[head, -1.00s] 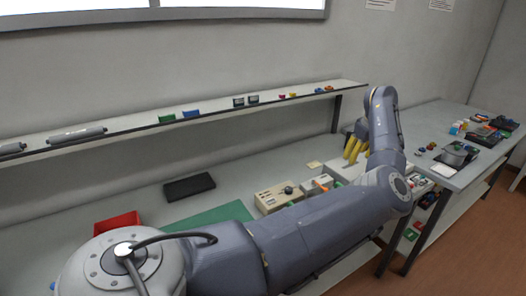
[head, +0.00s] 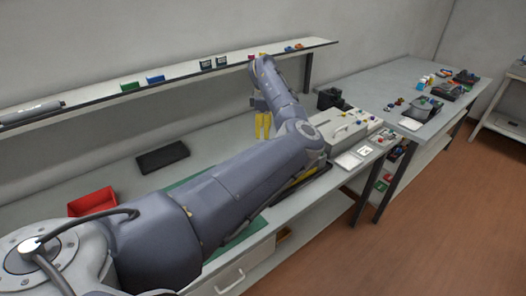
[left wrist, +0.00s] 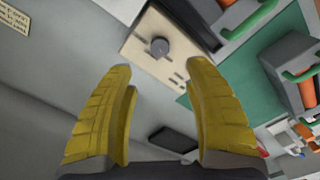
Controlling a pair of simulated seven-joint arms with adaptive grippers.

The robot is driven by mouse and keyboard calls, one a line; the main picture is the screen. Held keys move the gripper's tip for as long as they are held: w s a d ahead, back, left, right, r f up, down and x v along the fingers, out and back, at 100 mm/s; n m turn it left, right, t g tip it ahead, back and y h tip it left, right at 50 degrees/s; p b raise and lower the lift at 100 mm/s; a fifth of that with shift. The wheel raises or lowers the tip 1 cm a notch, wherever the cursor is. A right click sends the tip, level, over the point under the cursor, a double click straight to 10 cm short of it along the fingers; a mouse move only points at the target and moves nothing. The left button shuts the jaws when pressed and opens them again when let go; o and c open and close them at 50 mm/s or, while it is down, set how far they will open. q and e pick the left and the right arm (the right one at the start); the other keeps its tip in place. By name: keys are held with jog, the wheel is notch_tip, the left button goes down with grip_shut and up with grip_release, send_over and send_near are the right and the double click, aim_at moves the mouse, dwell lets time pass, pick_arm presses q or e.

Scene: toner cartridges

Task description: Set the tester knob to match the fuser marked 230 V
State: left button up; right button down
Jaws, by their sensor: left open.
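The tester (left wrist: 138,48) is a beige panel with a dark round knob (left wrist: 160,46), seen in the left wrist view; its markings are too small to read. In the head view my left arm hides it. My left gripper (left wrist: 160,68) has its yellow fingers spread wide and empty, with the knob beyond the gap between the tips, apart from them. The gripper also shows in the head view (head: 263,126) above the bench. Units with orange rollers and green handles (left wrist: 304,92) lie at the right of the left wrist view; no 230 V mark is readable. My right gripper is out of view.
A shelf (head: 180,86) with small coloured parts runs above the bench. A red bin (head: 92,202) and a black tray (head: 162,157) stand at the left. A grey box with a handle (head: 343,132) stands right of my arm. A side table (head: 375,84) holds more parts.

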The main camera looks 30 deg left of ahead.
pick_arm(q)
notch_tip(320, 180, down, 10)
jog(key=shift+f, duration=0.25)
dwell(0.3)
grip_shut()
dwell(0.4)
